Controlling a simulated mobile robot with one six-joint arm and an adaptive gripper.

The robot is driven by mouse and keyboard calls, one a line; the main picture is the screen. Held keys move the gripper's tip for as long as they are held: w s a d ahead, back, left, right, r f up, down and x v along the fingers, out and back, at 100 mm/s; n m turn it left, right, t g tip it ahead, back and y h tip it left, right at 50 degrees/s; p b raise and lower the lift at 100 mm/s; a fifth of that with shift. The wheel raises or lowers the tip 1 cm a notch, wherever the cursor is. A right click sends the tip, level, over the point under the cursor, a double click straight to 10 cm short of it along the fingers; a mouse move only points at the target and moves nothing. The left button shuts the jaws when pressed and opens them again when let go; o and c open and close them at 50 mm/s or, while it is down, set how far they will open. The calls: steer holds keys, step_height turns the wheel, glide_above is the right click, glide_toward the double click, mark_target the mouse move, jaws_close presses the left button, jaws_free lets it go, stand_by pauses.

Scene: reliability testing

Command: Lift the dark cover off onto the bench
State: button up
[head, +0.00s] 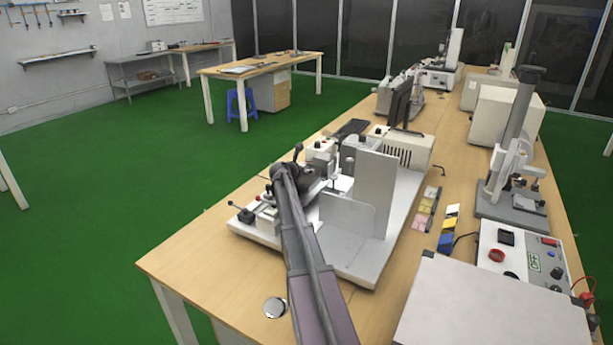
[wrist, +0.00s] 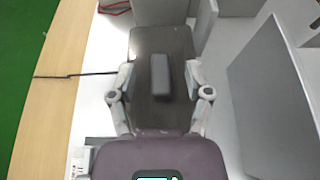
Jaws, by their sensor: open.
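The dark cover (wrist: 146,52) is a flat, dark, rectangular plate with a raised grey block-shaped handle (wrist: 161,78) on top, in the middle of the wrist view. It lies on the white machine (head: 395,215) standing on the bench (head: 205,262). My gripper (wrist: 160,77) is open above the cover. Its fingers are on either side of the handle, with visible gaps, and do not grip it. In the head view my arm and gripper (head: 305,182) reach over the machine's left part and hide most of the cover.
Upright white panels stand right of the cover, one being a tall plate (head: 375,190). A dark cable (wrist: 75,75) runs left from the cover area. A round metal disc (head: 275,307) lies on the bench's front left, where wood is mostly clear. Coloured pads (head: 428,200) lie right of the machine.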

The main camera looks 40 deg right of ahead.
stand_by(0.3)
jaws_close()
steer(key=shift+r, duration=0.1)
step_height(320, 180, up, 4)
steer(key=p, duration=0.3)
steer(key=shift+f+p, duration=0.25)
steer(key=shift+p, duration=0.1)
steer(key=s+a+r+p, duration=0.1)
steer(key=s+a, duration=0.7)
steer(key=a, duration=0.5)
steer(key=shift+s+a+r, duration=0.15)
steer(key=shift+s+a, duration=0.1)
steer(key=shift+s, duration=0.1)
